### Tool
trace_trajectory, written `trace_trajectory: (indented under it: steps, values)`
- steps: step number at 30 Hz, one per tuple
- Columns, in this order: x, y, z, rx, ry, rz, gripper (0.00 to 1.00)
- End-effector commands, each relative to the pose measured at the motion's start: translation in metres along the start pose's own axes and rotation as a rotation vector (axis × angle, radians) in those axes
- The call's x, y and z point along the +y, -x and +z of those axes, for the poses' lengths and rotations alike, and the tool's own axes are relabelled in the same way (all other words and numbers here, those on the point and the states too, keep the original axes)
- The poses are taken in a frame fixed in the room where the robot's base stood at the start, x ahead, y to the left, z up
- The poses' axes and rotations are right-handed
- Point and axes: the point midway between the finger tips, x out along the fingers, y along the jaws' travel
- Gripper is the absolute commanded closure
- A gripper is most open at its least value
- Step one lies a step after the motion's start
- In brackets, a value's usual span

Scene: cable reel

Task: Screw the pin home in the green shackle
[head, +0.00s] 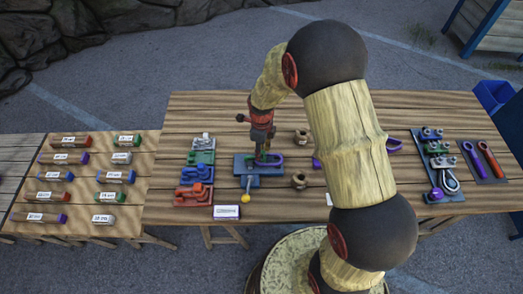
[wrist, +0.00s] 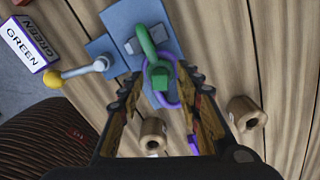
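The green shackle (wrist: 146,42) is on a blue plate (wrist: 108,45) in the wrist view, with a blocky green part (wrist: 159,75), apparently the pin's head, facing the camera. A purple ring (wrist: 172,102) passes beside and behind it. My gripper (wrist: 160,88) is open, one finger on each side of the green block, with visible gaps; no contact shows. In the head view my gripper (head: 262,152) points down over the blue plate (head: 243,166), largely hiding the shackle. How deep the pin sits cannot be told.
A yellow-knobbed lever (head: 245,198) projects from the plate's front, near a box (head: 229,212) labelled GREEN. Wooden spools (head: 299,181) stand to the right. Labelled boxes (head: 63,158) fill the left table.

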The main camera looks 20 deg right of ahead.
Motion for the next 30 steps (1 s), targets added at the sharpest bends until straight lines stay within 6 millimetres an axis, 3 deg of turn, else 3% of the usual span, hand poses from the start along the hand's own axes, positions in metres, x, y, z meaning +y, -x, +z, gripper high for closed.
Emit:
trace_trajectory:
  steps: [9, 19, 23, 30]
  values:
    - [0.000, 0.000, 0.000, 0.000, 0.000, 0.000, 0.47]
    - [0.000, 0.003, 0.000, 0.000, 0.000, -0.001, 0.47]
    - [-0.001, 0.017, 0.001, -0.002, 0.000, -0.002, 0.47]
    - [-0.001, 0.066, 0.001, -0.003, 0.000, -0.004, 0.47]
